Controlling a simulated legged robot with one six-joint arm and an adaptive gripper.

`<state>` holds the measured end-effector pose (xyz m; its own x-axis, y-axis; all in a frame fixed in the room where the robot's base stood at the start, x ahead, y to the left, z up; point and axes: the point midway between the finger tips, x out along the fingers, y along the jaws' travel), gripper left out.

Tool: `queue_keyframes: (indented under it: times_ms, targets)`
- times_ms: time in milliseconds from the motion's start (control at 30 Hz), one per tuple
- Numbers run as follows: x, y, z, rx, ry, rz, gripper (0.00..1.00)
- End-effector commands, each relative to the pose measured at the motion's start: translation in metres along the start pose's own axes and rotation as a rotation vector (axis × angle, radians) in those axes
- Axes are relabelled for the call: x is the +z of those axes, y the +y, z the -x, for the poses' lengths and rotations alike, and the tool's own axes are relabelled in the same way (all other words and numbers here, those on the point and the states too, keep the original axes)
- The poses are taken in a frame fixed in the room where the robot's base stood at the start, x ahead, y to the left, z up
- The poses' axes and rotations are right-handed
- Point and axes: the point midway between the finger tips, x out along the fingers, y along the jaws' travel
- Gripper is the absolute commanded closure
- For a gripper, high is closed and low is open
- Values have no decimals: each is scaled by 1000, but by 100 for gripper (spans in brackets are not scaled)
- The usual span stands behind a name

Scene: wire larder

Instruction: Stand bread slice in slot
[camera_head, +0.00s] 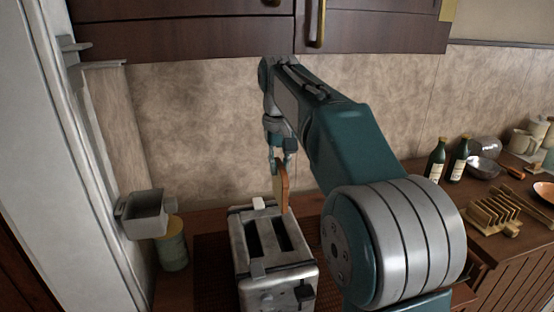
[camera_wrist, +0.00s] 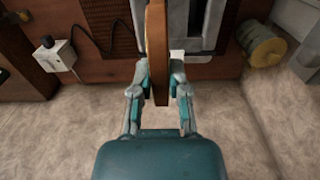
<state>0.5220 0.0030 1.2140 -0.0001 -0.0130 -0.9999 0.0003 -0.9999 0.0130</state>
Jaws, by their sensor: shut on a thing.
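A bread slice (camera_head: 281,188) is held on edge in my gripper (camera_head: 281,153), which is shut on it. In the head view the slice hangs upright above the far end of the toaster, apart from the slots as far as I can tell. The silver toaster (camera_head: 273,274) stands on the counter with two long dark slots on top; both look empty. In the wrist view the slice (camera_wrist: 157,50) shows edge-on between the fingers of my gripper (camera_wrist: 159,88). It hides part of the toaster (camera_wrist: 207,25) behind it.
A dark mat (camera_head: 212,270) lies under the toaster. A yellowish canister (camera_head: 172,250) and a grey box (camera_head: 146,213) are at left. A wooden rack (camera_head: 494,212), two bottles (camera_head: 436,158) and bowls stand at right. Dark cabinets (camera_head: 190,28) hang above.

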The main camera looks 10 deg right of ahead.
Motion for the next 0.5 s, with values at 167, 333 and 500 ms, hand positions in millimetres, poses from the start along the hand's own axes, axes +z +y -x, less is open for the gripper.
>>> queue_keyframes:
  times_ms: [167, 333, 500]
  targets:
    - [0, 1, -14, -1, -2, 0, 100]
    - [0, 0, -28, 0, -2, 0, 100]
    - [0, 0, -43, 0, -2, 0, 100]
